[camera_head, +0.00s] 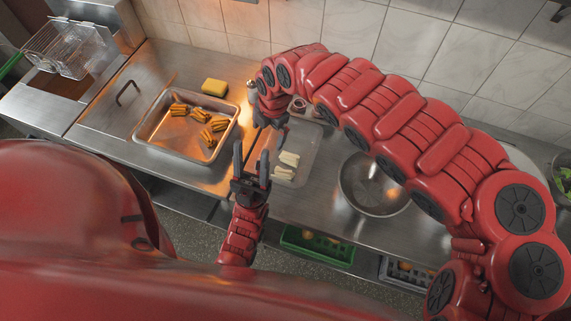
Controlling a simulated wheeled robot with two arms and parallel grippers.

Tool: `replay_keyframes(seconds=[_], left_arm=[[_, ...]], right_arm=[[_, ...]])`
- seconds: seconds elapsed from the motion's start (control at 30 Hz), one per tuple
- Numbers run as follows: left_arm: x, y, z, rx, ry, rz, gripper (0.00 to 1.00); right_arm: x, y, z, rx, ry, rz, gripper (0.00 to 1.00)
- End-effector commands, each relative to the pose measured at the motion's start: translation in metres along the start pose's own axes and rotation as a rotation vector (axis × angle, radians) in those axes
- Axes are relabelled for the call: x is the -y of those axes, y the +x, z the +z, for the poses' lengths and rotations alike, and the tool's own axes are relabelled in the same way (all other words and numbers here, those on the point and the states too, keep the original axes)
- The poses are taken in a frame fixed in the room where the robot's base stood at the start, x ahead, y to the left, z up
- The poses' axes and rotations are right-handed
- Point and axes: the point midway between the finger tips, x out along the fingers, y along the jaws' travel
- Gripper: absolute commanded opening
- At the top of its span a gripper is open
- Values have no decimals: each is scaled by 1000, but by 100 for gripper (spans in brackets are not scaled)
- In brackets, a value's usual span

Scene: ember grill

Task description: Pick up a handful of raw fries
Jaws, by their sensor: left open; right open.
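Pale raw fries lie in two small bundles, one farther back (289,159) and one nearer (284,174), in a translucent shallow tray (309,143) on the steel counter. My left gripper (251,158) is open and empty, fingers pointing up in the picture, just left of the tray's near part. My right gripper (269,134) is open at the tray's far left side, its fingers pointing down. It is small and partly covered by its own arm, and I see no fries between its fingers. Whether either gripper touches the tray cannot be told.
A metal tray (146,137) with several orange-brown fry bundles (179,109) stands left. A yellow sponge (214,87) lies behind it. A wire fryer basket (68,50) is at the far left. A steel bowl (372,190) stands right. A green crate (318,247) sits below the counter.

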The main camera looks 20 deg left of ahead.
Motion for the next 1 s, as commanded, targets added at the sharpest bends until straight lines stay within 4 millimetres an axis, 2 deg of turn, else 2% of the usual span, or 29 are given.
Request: replay_keyframes(seconds=[0.03, 0.1, 0.2, 0.5, 0.67, 0.77, 1.0], left_arm=[[0, 2, 0, 0, 0, 0, 50], [0, 1, 0, 0, 0, 0, 50], [0, -7, 1, 0, 0, 0, 50], [-3, -64, 11, 0, 0, 0, 50], [-4, -87, 15, 0, 0, 0, 50], [-4, -76, 13, 0, 0, 0, 50], [-4, -72, 12, 0, 0, 0, 50]], right_arm=[[20, -3, 4, 19, -35, -70, 100], [39, -3, 5, 27, -67, -135, 100], [53, 6, 7, 33, -86, -175, 100], [64, 68, 9, 33, -88, -170, 100], [69, 99, 8, 27, -87, -170, 100], [69, 104, 8, 29, -88, -172, 100], [72, 119, 9, 30, -86, -170, 100]])
